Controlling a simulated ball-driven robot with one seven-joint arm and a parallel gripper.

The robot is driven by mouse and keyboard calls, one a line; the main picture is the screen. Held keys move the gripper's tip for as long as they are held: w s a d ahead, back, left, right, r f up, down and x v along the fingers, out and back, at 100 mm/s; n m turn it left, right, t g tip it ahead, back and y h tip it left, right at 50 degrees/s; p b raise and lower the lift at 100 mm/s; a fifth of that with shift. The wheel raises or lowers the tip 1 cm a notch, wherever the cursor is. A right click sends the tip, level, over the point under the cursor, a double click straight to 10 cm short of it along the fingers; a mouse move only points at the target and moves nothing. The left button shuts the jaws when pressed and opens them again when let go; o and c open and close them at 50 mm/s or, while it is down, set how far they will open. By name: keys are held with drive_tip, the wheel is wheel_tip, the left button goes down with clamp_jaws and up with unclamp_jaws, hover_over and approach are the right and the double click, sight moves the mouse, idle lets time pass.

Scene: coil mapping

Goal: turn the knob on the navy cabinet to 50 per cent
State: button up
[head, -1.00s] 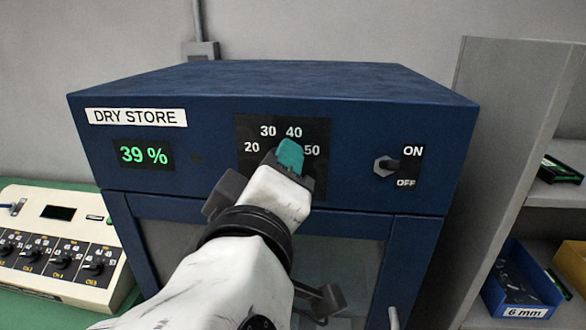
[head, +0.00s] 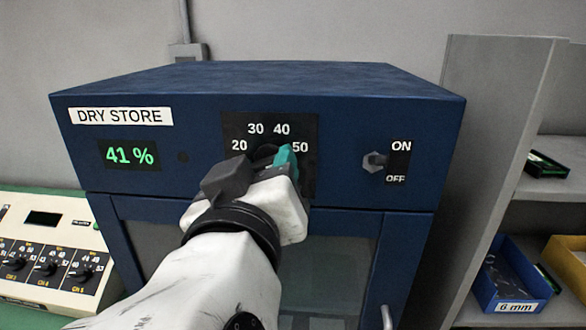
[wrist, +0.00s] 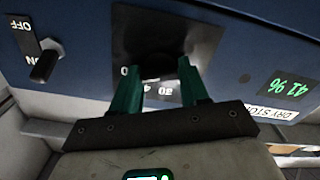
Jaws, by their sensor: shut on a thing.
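The navy cabinet (head: 330,190) carries a "DRY STORE" label (head: 122,116) and a green display (head: 130,155) reading 41 %. Its black dial plate (head: 238,128) shows 20, 30, 40 and 50. In the head view my gripper (head: 284,158) covers most of the knob, and a teal finger stands between 40 and 50. In the wrist view the dark knob (wrist: 155,68) sits between the two teal fingers of my gripper (wrist: 160,85), which are shut on it. The knob's pointer is hidden.
An ON/OFF toggle (head: 374,162) sits right of the dial. A cream panel with several knobs (head: 45,255) stands at left on a green surface. Grey shelves at right hold a blue bin (head: 512,292) marked 6 mm. A door handle (head: 387,317) sticks out below.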

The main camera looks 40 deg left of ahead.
drive_tip(key=shift+f, duration=0.2)
drive_tip(key=o, duration=1.1)
drive_tip(key=shift+r, duration=0.1)
drive_tip(key=shift+c, duration=0.2)
drive_tip(key=b+v, duration=0.1)
drive_tip(key=v, duration=0.9)
drive_tip(key=shift+s+d+b, duration=0.3)
